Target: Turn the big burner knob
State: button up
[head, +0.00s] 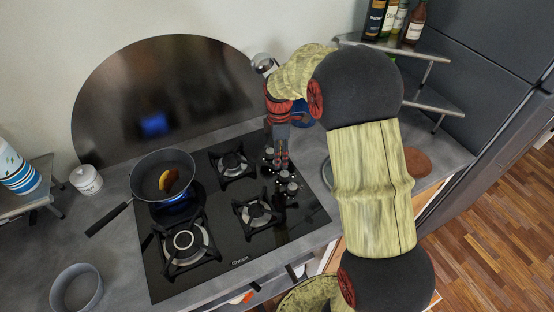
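The black glass cooktop (210,270) has several small metallic knobs (291,188) in a row near its right side. I cannot tell from the markings which knob belongs to the big burner. The front left burner (183,240) looks the largest and shows no flame. My gripper (281,163) points down over the knob row, at or just above the knobs toward the back. Its fingers look close together and partly hide those knobs. I cannot tell whether it touches one or whether the fingers are shut.
A frying pan (150,165) with yellow-brown food sits on the back left burner, with a blue glow under it. A grey bowl (76,287) and a white canister (87,179) stand left. Bottles (414,25) stand on a shelf at the back right.

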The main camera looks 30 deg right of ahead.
jog(key=w+n, duration=0.1)
jog(key=w+r+n, duration=0.1)
jog(key=w+n, duration=0.1)
jog(key=n, duration=0.1)
jog(key=shift+d+r+t, duration=0.25)
jog(key=shift+d+t, duration=0.05)
jog(key=shift+w+r+n, duration=0.2)
jog(key=shift+r+n, duration=0.05)
jog(key=shift+n, duration=0.65)
jog(key=n, duration=0.2)
jog(key=shift+f+n, duration=0.1)
jog(key=shift+n, duration=0.2)
jog(key=shift+f+b, duration=0.75)
jog(key=shift+f, duration=3.1)
jog(key=shift+s, duration=0.1)
jog(key=shift+c, duration=1.3)
grip_shut()
